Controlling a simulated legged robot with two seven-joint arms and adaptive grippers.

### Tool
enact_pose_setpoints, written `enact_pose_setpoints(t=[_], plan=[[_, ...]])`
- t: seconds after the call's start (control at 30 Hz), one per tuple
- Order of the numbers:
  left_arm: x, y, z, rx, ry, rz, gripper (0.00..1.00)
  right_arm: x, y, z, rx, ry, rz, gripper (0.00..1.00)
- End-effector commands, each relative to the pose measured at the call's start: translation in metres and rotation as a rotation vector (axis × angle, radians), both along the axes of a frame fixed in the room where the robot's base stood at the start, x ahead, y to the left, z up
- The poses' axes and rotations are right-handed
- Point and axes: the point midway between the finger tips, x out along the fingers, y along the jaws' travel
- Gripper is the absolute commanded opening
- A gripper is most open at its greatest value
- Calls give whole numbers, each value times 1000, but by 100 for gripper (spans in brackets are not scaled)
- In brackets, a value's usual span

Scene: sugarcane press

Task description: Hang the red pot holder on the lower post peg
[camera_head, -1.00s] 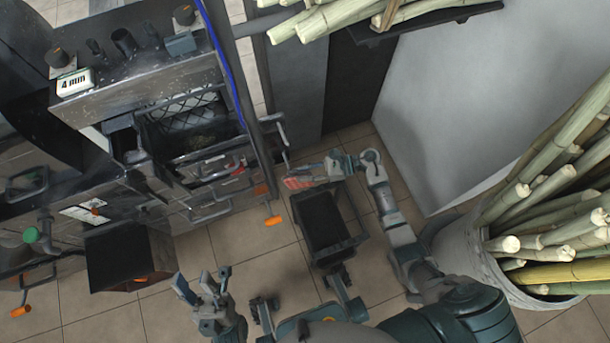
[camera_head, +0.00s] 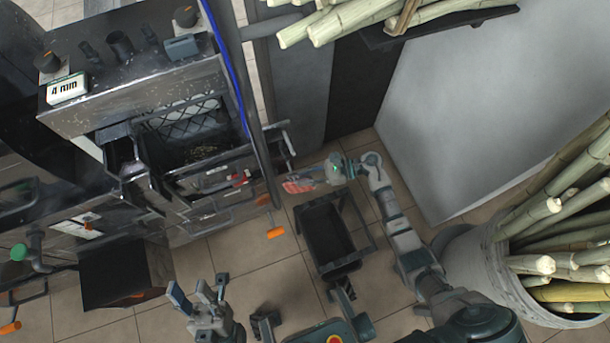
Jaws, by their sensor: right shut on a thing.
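The red pot holder (camera_head: 299,186) is at the fingertips of my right gripper (camera_head: 322,174), which is shut on it. It is held out to the left, just right of the lower end of a dark upright post (camera_head: 257,140). A gap shows between the pot holder and the post. Metal rods (camera_head: 283,142) stick out at the post's right side; I cannot tell which is the lower peg. My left gripper (camera_head: 196,293) is open and empty at the bottom, well away from the post.
The press machine (camera_head: 150,85) with its open front fills the left. A black open tray (camera_head: 327,232) is below my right gripper. A white bin (camera_head: 480,262) of cane stands at the right. Cane lies on a rack (camera_head: 440,27) above. Tiled floor shows between.

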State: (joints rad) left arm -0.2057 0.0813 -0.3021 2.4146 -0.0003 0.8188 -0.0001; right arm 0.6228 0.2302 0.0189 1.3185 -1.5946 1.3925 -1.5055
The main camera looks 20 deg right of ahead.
Motion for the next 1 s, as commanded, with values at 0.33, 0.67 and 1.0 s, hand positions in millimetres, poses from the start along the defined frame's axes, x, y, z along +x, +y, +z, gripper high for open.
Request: enact_pose_setpoints(t=[0.33, 0.67, 1.0], plan=[[-1, 0, -1, 4, 2, -1, 40, 0, -1, 0, 3, -1, 1, 0], [-2, 0, -3, 7, 7, -2, 40, 0, -1, 0, 2, 0, 1, 51], [-4, 0, -3, 6, 6, -2, 40, -9, -35, 6, -1, 0, -1, 51]])
